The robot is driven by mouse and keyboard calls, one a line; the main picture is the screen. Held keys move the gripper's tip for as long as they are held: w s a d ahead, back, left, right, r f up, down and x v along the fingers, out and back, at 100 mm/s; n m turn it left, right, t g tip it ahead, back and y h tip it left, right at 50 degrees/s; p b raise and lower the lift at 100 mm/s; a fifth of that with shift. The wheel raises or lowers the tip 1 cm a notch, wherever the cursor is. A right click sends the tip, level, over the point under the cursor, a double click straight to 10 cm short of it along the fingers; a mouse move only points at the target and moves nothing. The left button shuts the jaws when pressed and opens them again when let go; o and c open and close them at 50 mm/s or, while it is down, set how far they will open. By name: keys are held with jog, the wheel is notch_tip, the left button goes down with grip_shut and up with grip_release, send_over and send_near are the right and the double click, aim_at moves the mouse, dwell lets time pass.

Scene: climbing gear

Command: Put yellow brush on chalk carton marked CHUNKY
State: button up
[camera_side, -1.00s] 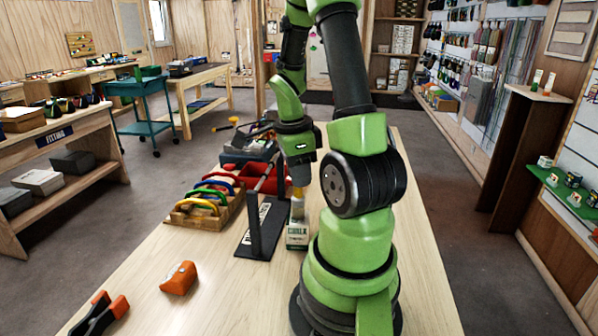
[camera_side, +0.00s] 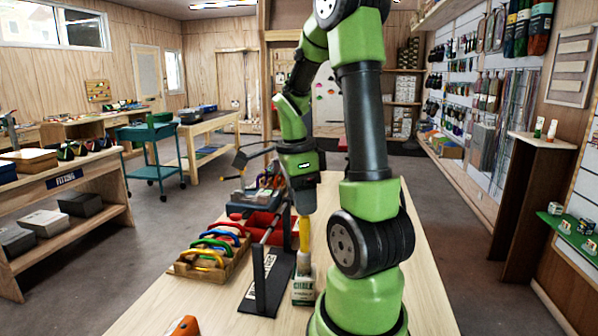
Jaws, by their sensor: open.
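The yellow brush (camera_side: 304,236) stands upright, pale end down, on top of the chalk carton (camera_side: 303,291), a white and green box on the table. The carton shows the word CHALK; its smaller marking is too small to read. My gripper (camera_side: 304,211) is open at the top end of the brush handle, pointing down. I cannot tell whether its fingers still surround the tip of the handle or are just above it.
A black stand (camera_side: 265,290) with uprights is close left of the carton. A wooden rack (camera_side: 195,268) of coloured carabiners lies further left, with a red tray (camera_side: 258,224) behind. An orange item (camera_side: 184,326) is at the bottom edge. The table's right side is clear.

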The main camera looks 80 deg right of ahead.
notch_tip(320, 180, up, 6)
jog(key=w+a+r+n+t+y, duration=0.1)
jog(key=a+n+t, duration=0.3)
jog(key=a+n, duration=0.6)
jog(key=w+a+r+n+t+y, duration=0.1)
jog(key=a+n+t, duration=0.3)
jog(key=a+n, duration=0.7)
jog(key=r+n, duration=0.1)
jog(key=n, duration=0.5)
jog(key=shift+w+r+y, duration=0.3)
jog(key=shift+w+r, duration=0.1)
